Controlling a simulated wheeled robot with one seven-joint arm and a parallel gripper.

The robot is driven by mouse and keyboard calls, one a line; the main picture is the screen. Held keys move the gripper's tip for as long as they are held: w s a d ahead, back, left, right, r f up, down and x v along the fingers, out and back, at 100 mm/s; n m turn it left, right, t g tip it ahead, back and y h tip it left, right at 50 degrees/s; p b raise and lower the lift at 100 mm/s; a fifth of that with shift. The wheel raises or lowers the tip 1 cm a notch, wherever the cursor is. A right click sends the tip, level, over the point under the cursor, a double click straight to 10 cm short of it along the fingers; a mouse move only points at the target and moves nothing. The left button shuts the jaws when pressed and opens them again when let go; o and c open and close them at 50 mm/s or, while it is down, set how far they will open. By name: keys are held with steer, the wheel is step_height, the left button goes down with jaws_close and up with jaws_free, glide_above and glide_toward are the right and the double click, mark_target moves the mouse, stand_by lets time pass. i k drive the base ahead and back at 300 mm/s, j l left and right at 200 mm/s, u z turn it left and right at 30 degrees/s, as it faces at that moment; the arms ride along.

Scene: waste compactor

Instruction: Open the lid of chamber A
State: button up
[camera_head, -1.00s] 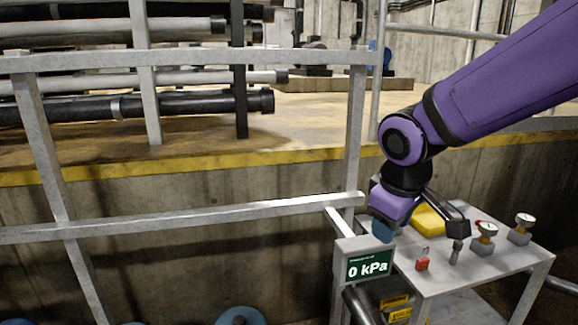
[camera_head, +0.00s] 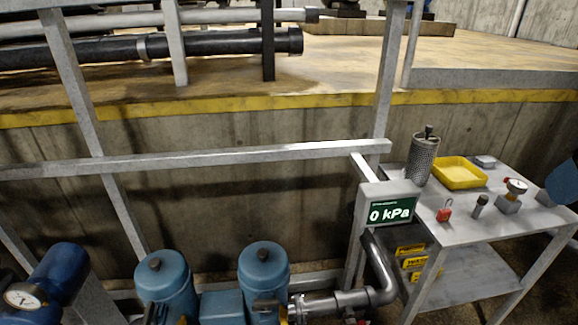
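Two blue domed vessels stand at the bottom: the left one (camera_head: 166,290) and the right one (camera_head: 263,282). Each has a dark knob on its rounded top, and both tops look shut. No letter that marks chamber A is readable.
A display (camera_head: 390,210) reads 0 kPa. On the metal table (camera_head: 462,226) stand a mesh cylinder (camera_head: 422,162), a yellow tray (camera_head: 459,172), a red padlock (camera_head: 445,212) and gauges. A grey railing (camera_head: 200,162) crosses behind the vessels. A pressure gauge (camera_head: 25,297) is lower left.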

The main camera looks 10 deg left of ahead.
mark_target(264, 269)
steer(key=i+l+u, duration=0.1)
steer(key=u, duration=0.95)
